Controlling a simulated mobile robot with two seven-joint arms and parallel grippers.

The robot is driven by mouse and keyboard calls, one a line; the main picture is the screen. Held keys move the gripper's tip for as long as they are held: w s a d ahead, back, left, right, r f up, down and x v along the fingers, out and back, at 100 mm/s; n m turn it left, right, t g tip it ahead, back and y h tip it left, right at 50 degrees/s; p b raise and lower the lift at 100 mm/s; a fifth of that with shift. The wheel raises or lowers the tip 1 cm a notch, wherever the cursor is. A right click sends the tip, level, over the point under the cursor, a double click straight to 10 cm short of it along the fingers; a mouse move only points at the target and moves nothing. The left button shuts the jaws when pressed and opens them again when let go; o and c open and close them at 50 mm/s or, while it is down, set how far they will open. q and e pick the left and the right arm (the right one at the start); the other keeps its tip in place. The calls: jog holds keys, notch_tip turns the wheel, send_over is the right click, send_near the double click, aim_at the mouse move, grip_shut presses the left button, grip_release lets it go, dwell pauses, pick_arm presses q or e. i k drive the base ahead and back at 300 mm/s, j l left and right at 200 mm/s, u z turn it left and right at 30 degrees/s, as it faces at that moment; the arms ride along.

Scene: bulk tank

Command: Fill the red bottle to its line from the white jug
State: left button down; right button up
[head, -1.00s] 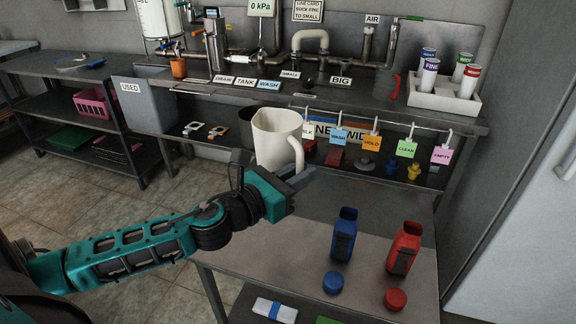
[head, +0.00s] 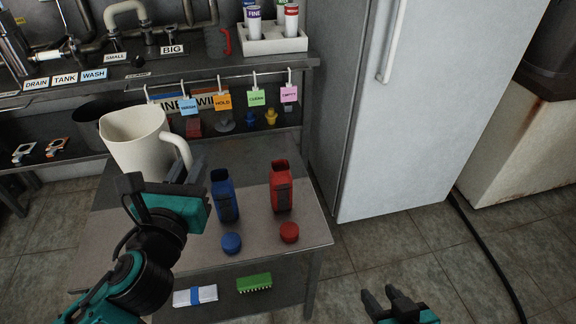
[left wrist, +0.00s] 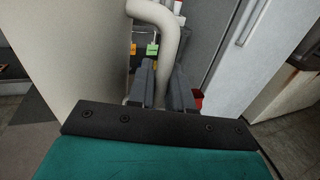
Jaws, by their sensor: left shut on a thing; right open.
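The white jug (head: 136,139) is upright at the left of the small metal table in the head view. My left gripper (head: 190,172) is shut on its handle; the handle also shows between the fingers in the left wrist view (left wrist: 158,45). I cannot tell whether the jug's base touches the table. The red bottle (head: 281,190) stands open on the table, right of the blue bottle (head: 224,198), apart from the jug. The red cap (head: 289,233) lies in front of it. Its fill line cannot be made out. My right gripper (head: 390,300) is open and empty at the bottom, off the table.
A blue cap (head: 231,243) lies before the blue bottle. A green brush (head: 254,282) and a white-and-blue packet (head: 195,295) lie on the lower shelf. Coloured tags hang from a rail (head: 222,102) behind. A tall grey fridge (head: 400,110) stands at right.

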aim_at(280, 178)
jog(key=k+j+z, duration=0.1)
jog(key=z, duration=0.25)
jog(key=k+j+z, duration=0.1)
jog(key=z, duration=0.25)
jog(key=k+z, duration=0.1)
jog(key=z, duration=0.25)
